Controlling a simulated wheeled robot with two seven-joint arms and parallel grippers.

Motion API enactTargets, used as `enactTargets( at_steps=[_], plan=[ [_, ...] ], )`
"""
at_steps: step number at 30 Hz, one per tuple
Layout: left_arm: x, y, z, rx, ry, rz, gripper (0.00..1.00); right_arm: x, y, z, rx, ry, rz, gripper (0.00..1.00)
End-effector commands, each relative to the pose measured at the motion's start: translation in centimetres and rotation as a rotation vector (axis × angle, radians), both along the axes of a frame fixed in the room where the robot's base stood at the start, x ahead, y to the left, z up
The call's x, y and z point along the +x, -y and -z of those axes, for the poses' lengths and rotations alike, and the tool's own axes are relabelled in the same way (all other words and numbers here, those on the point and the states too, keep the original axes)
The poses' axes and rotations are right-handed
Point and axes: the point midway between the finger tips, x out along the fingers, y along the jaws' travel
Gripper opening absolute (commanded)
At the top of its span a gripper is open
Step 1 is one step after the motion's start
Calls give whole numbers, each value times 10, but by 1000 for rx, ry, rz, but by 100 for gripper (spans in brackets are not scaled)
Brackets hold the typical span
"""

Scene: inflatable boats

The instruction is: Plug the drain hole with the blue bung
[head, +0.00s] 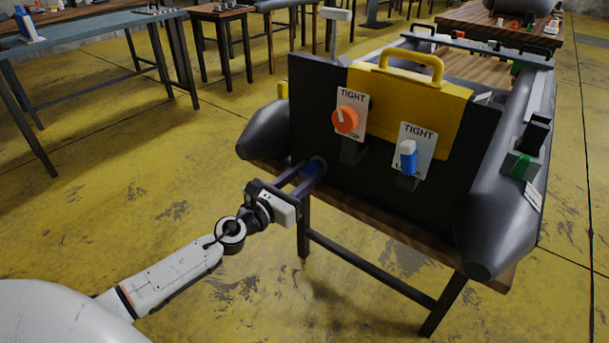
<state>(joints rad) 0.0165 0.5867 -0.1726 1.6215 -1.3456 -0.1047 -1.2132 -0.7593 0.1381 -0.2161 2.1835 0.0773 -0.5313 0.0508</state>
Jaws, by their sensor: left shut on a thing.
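My left gripper (303,178) reaches in from the left and is shut on the blue bung (311,168). The bung is at the lower left part of the boat's black transom (318,125), and the fingers partly hide it. The drain hole is not visible; I cannot tell how far the bung sits in it. My right gripper is not in view.
The grey inflatable boat (497,200) rests on a wooden table (380,226). Workbenches (110,22) stand behind left; yellow floor is clear at left.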

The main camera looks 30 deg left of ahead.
Motion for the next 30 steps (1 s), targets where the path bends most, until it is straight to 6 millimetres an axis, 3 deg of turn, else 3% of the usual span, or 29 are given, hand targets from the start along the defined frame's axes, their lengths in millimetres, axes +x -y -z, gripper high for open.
enactTargets(
  at_steps=[18, 19, 22, 30],
  plan=[
    [13, 1, 0, 0, 0, -1, 9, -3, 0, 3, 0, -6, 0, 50],
    [13, 1, 0, 0, 0, -1, 32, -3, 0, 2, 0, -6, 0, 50],
    [13, 1, 0, 0, 0, -1, 49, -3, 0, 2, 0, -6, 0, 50],
    [12, 1, 0, 0, -1, 0, 53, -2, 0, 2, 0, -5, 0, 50]
  ],
)
